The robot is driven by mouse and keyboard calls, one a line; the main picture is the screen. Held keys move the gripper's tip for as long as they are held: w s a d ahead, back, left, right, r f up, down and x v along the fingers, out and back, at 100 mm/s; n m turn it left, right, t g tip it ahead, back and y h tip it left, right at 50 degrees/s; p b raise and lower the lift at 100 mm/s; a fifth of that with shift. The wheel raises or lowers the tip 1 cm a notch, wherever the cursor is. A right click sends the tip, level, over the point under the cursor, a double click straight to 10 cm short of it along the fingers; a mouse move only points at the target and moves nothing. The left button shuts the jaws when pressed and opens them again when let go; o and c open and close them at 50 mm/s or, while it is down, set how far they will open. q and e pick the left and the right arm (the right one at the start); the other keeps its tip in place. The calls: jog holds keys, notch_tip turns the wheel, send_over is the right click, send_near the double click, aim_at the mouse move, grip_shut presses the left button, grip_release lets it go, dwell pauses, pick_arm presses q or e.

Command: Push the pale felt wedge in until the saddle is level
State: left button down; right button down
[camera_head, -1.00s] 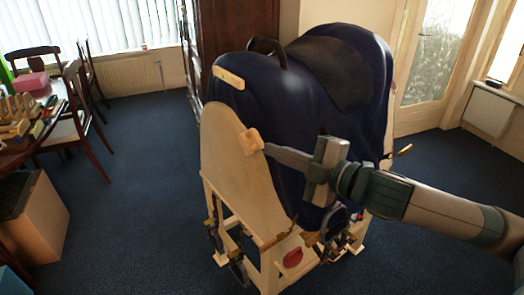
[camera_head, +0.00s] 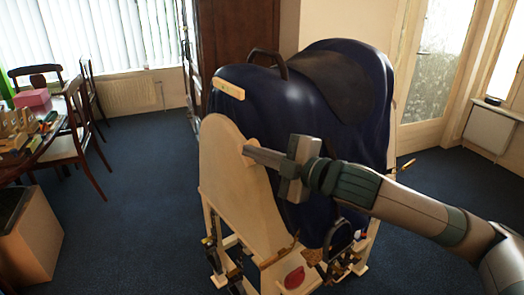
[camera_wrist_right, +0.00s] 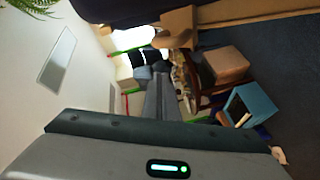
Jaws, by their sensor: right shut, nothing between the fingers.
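The saddle (camera_head: 335,72) is a dark seat on a navy-covered body above a pale wooden end panel (camera_head: 225,180). A pale bar with a small greenish mark (camera_head: 229,88) lies across its front. The pale felt wedge (camera_head: 248,160) is at the panel's right edge, mostly hidden behind my right fingers. My right gripper (camera_head: 247,152) is shut and empty, its tips overlapping the wedge in the picture; I cannot tell if they touch. In the right wrist view the shut fingers (camera_wrist_right: 159,75) point past a tan piece (camera_wrist_right: 178,27), unclear whether the wedge. My left gripper is not in view.
A dark handle (camera_head: 266,58) stands up at the saddle's front. Clamps and a red part (camera_head: 294,278) sit low on the stand. A table with a pink box (camera_head: 33,97), chairs and a cardboard box (camera_head: 30,240) are at left. The carpet between is clear.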

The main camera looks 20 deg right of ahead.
aim_at(257, 145)
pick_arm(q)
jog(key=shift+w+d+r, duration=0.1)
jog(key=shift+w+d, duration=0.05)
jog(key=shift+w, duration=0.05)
pick_arm(e)
jog(key=shift+w+d+f, duration=0.35)
jog(key=shift+w+d, duration=0.15)
jog(key=shift+d, duration=0.1)
jog(key=shift+w+d+f, duration=0.3)
jog(key=shift+w+d, duration=0.15)
jog(key=shift+d, duration=0.15)
jog(key=shift+d, duration=0.1)
pick_arm(q)
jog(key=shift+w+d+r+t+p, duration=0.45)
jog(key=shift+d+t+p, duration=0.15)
jog(key=shift+p, duration=0.1)
pick_arm(e)
jog(key=shift+w+d, duration=0.25)
jog(key=shift+d, duration=0.6)
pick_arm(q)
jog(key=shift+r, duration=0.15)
pick_arm(e)
jog(key=shift+r, duration=0.1)
